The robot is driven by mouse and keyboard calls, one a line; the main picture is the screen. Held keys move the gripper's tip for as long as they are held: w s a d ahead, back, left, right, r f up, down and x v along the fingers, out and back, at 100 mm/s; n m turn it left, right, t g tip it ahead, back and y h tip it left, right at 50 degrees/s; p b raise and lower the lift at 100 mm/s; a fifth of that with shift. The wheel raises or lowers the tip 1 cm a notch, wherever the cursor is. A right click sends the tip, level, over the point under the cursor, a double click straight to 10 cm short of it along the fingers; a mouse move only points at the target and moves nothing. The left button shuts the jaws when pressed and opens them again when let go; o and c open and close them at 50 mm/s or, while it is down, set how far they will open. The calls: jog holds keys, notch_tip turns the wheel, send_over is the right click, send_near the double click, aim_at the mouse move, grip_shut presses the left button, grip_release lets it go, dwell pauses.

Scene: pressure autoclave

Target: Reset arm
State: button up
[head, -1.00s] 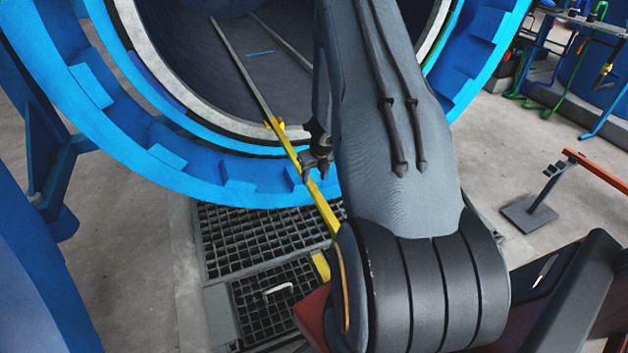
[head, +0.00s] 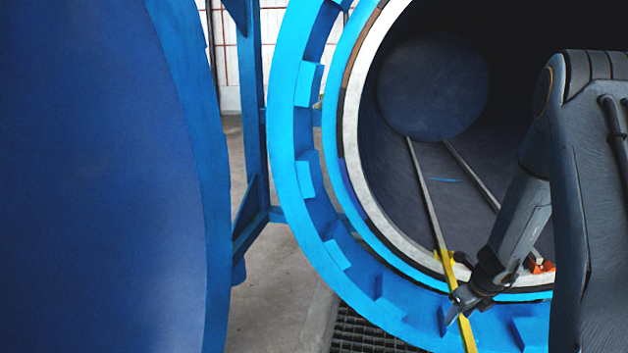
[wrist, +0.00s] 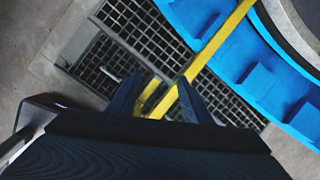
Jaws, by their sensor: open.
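My gripper (head: 455,305) shows in the head view in front of the lower rim of the open autoclave, overlapping the yellow rail (head: 466,335). It points down and holds nothing that I can see. In the wrist view my gripper (wrist: 158,98) has two dark fingers spread apart. The yellow rail (wrist: 218,38) and floor grating lie beyond them. I cannot tell whether the gripper touches the rail. My arm fills the right side of the head view.
The blue autoclave ring (head: 308,175) surrounds the dark chamber, with two rails (head: 425,185) inside. The large blue door (head: 100,180) stands open at left. Floor grating (wrist: 150,30) lies below, with a handle (wrist: 109,73) on it. Bare concrete floor (head: 265,310) shows between door and ring.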

jog(key=s+a+r+n+p, duration=0.1)
jog(key=s+a+r+n, duration=0.2)
jog(key=a+r+n, duration=0.25)
jog(key=s+a+r+n+g+y+p, duration=0.1)
jog(key=s+a+r+n, duration=0.2)
jog(key=a+r+n, duration=0.25)
jog(key=s+a+r+n+p, duration=0.1)
jog(key=s+a+r+n, duration=0.2)
jog(key=a+r+n, duration=0.25)
jog(key=s+a+r+n+g+p, duration=0.1)
jog(key=s+a+r+n+p, duration=0.1)
jog(key=s+r+n, duration=0.3)
jog(key=s+a+r+n+g+h+p, duration=0.1)
jog(key=s+a+r+n, duration=0.4)
jog(key=s+n, duration=0.6)
jog(key=shift+s+r+g+p, duration=0.3)
jog(key=shift+s+r+p, duration=0.1)
jog(key=shift+s+r, duration=0.35)
